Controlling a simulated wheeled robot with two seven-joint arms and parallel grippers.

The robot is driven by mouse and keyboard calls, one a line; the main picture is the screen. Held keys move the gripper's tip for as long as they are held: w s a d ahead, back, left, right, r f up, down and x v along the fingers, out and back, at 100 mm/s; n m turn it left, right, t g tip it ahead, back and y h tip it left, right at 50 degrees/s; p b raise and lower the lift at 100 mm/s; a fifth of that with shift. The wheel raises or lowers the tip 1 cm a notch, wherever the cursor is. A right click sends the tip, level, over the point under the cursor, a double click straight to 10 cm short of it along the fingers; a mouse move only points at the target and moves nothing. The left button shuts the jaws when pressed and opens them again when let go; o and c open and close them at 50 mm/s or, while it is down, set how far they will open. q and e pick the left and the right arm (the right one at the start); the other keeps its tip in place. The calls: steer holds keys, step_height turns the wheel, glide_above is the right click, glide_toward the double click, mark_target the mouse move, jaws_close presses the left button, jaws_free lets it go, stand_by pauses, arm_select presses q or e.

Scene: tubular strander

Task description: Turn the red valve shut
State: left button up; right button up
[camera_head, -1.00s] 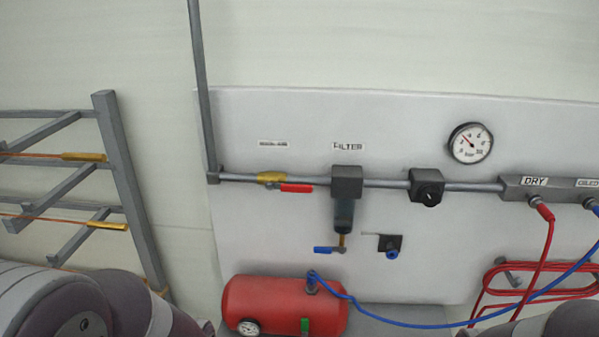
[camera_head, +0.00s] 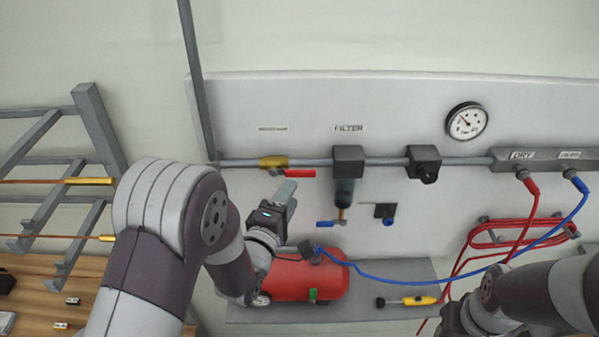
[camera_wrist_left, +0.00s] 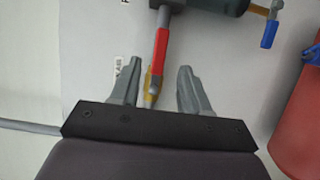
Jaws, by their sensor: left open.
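The red valve has a red lever (camera_head: 300,173) on a yellow body (camera_head: 273,161) on the grey pipe. The lever points right along the pipe, towards the filter (camera_head: 347,160). My left gripper (camera_head: 287,190) is open and empty, just below the lever in the head view. In the left wrist view the red lever (camera_wrist_left: 160,55) lies ahead of the gap between the fingers of my left gripper (camera_wrist_left: 157,75). The yellow body (camera_wrist_left: 149,83) shows between the fingers. Contact cannot be told. My right arm is at the lower right, its gripper out of view.
A red tank (camera_head: 305,277) sits on a grey shelf (camera_head: 400,275) below. A blue lever (camera_head: 325,223) hangs under the filter. A blue hose (camera_head: 400,270) and red hoses (camera_head: 535,210) cross at the right. A rack (camera_head: 95,120) stands at the left.

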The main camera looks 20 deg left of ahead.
mark_target(301, 175)
arm_select(q)
steer(key=w+p, duration=0.1)
steer(key=w, duration=0.4)
steer(key=shift+w+p, duration=0.35)
steer(key=shift+w+d, duration=0.3)
arm_select(e)
step_height(301, 175, up, 3)
steer(key=shift+f, duration=0.15)
arm_select(q)
steer(key=shift+a, duration=0.1)
steer(key=shift+c, duration=0.4)
arm_select(e)
steer(key=shift+w, duration=0.1)
arm_select(q)
steer(key=shift+w+f, duration=0.1)
jaws_close()
arm_select(e)
steer(key=shift+a+f, duration=0.1)
